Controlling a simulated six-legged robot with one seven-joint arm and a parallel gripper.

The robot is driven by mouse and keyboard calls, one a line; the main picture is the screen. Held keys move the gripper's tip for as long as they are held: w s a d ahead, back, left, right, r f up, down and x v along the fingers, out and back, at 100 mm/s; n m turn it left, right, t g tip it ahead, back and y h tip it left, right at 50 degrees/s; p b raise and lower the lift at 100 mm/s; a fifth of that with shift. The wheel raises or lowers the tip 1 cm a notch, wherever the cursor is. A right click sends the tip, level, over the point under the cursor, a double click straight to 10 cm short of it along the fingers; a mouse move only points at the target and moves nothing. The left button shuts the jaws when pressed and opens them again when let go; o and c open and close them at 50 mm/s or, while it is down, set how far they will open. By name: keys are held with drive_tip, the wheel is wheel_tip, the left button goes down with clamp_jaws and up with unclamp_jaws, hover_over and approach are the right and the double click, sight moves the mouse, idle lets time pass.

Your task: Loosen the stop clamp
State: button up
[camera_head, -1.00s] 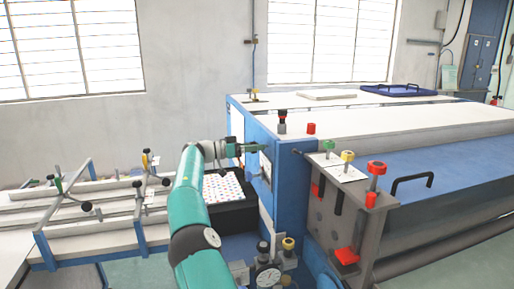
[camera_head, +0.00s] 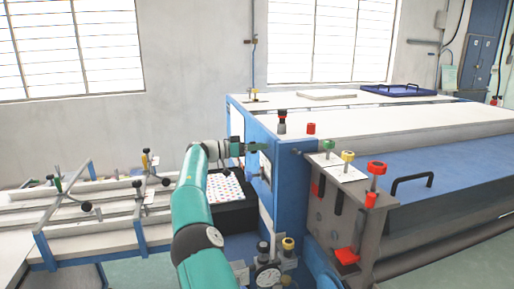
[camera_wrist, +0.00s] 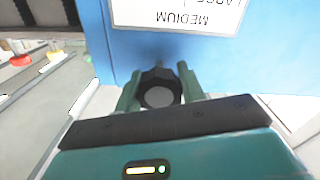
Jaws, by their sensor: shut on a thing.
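The stop clamp's black round knob (camera_wrist: 158,96) shows in the wrist view, in front of a blue panel (camera_wrist: 180,50). My gripper (camera_wrist: 160,82) is shut on it, with one green finger on each side. A white label (camera_wrist: 175,15) reading MEDIUM, upside down, is on the panel just above the knob in the picture. In the head view, my gripper (camera_head: 258,147) is at the left end face of the blue machine (camera_head: 290,185). The knob itself cannot be made out there.
Red, yellow and green knobs stand on a grey bracket (camera_head: 330,215) to the right of my gripper. A rail table (camera_head: 100,225) with several small clamps stands at left. A dotted sheet (camera_head: 224,187) lies below my wrist.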

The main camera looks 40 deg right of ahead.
drive_tip(key=n, duration=0.4)
drive_tip(key=shift+n, duration=0.4)
drive_tip(key=n, duration=0.5)
drive_tip(key=shift+w+f, duration=0.1)
drive_tip(key=shift+f, duration=0.05)
drive_tip(key=n, duration=0.5)
drive_tip(key=shift+n, duration=0.4)
drive_tip(key=n, duration=0.4)
drive_tip(key=shift+f+n, duration=0.1)
drive_tip(key=shift+n, duration=0.3)
drive_tip(key=o, duration=1)
